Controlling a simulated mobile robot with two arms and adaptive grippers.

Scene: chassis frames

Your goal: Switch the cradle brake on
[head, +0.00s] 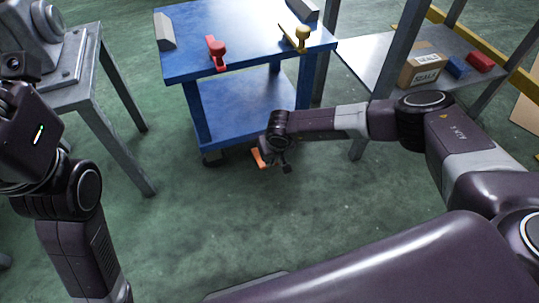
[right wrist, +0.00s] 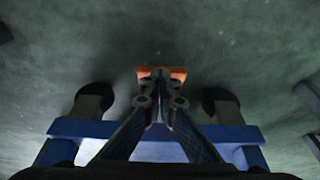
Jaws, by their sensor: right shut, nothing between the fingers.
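The blue cart (head: 243,106), which seems to be the cradle, has a red lever (head: 216,52) and a yellow lever (head: 296,38) on its top. An orange pedal (head: 258,158) shows low at its front edge. In the right wrist view the orange pedal (right wrist: 162,73) lies just past my fingertips, between two dark casters. My right gripper (head: 283,164) is shut and empty, pointing down at the pedal. I cannot tell whether the fingers touch it. It also shows in the right wrist view (right wrist: 160,98). My left arm is at the left; its fingers are not visible.
A grey bench (head: 88,75) with a grey machine stands at the left. At the right, a grey shelf (head: 363,62) holds a cardboard box (head: 423,70), a blue box (head: 456,67) and a red box (head: 481,61). The green floor before the cart is clear.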

